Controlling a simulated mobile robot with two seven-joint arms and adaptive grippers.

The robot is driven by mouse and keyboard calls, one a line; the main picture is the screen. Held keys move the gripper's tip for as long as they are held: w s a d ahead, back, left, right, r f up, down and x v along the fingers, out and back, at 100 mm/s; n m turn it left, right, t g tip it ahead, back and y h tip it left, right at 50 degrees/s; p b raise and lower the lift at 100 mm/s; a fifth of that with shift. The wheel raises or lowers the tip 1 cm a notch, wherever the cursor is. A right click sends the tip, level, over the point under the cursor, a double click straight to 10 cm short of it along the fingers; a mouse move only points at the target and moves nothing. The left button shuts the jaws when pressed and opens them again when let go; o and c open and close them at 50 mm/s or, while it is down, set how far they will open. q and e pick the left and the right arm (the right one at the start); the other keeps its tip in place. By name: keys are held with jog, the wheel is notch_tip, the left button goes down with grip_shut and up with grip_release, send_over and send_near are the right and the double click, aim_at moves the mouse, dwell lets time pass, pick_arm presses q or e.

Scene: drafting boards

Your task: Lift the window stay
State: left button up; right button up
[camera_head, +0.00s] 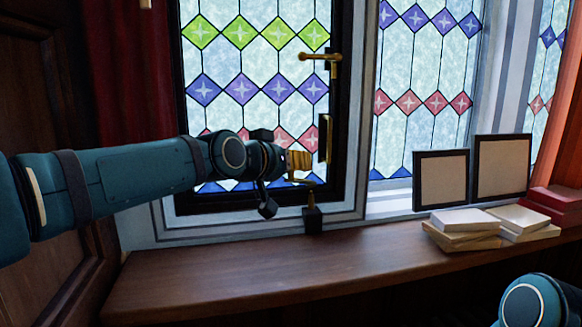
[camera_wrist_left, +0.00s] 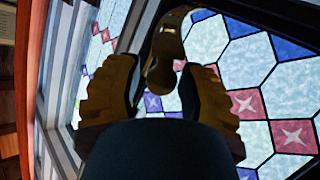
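The window stay (camera_head: 312,190) is a thin brass piece rising from a black block (camera_head: 313,219) on the sill, at the foot of the black window frame. My left gripper (camera_head: 300,163) is just above it, in front of the coloured glass. In the left wrist view, the brass stay (camera_wrist_left: 160,72) comes down from the top edge between my two ribbed yellow-brown fingers. My left gripper (camera_wrist_left: 158,95) is open there, with a gap visible on each side of the brass. The stay's lower part is outside that view. My right gripper is not in view.
A brass window handle (camera_head: 322,57) and a black plate with a brass part (camera_head: 325,138) are on the frame's right side. Pale books (camera_head: 465,222), picture frames (camera_head: 441,180) and red boxes (camera_head: 556,205) stand at right.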

pick_arm(q)
jog(key=shift+o, duration=0.4)
jog(key=shift+s, duration=0.15)
jog(key=shift+f, duration=0.1)
jog(key=v, duration=1.2)
